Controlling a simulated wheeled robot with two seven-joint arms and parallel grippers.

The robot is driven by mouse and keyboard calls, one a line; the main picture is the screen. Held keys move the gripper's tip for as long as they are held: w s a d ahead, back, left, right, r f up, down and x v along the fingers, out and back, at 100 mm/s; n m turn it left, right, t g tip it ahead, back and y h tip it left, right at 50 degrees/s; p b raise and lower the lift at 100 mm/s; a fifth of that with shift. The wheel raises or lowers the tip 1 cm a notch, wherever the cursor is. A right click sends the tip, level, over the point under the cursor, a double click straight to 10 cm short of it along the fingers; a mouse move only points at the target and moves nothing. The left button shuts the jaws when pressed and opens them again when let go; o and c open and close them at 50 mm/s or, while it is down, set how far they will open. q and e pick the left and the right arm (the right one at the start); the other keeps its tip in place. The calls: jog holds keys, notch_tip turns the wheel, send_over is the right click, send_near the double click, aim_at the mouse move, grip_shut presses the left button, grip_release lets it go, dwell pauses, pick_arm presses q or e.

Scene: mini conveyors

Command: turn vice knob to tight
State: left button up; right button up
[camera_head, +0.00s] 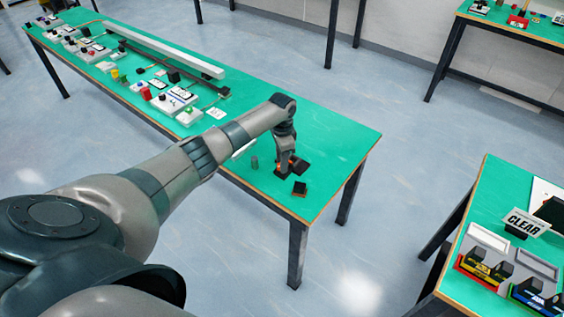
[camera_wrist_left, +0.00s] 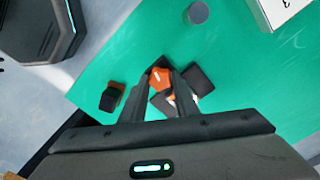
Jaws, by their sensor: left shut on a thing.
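The vice knob (camera_wrist_left: 159,78) is orange with a pale mark on top. It sits between the fingers of my left gripper (camera_wrist_left: 166,82) in the left wrist view. The gripper is shut on it. In the head view my left gripper (camera_head: 283,171) points down at the near end of the green table, and only a little orange shows there. Dark vice parts (camera_wrist_left: 198,80) lie beside the knob, partly hidden by the fingers. My right gripper is in neither view.
A small black and orange block (camera_head: 300,188) stands near the table edge. A grey cylinder (camera_head: 254,162) stands left of the gripper. Mini conveyors and a long white bar (camera_head: 165,50) fill the table's far part. Another green table (camera_head: 495,200) with trays stands at right.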

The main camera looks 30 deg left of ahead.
pick_arm(q)
jog(key=m, duration=0.4)
jog(key=shift+m+b, duration=0.35)
jog(key=shift+m, duration=0.55)
jog(key=o, duration=1)
jog(key=shift+o, duration=0.2)
jog(key=shift+r, duration=0.5)
notch_tip(320, 180, up, 16)
jog(key=b, duration=0.3)
jog(key=shift+r+b, duration=0.25)
jog(key=shift+b, duration=0.15)
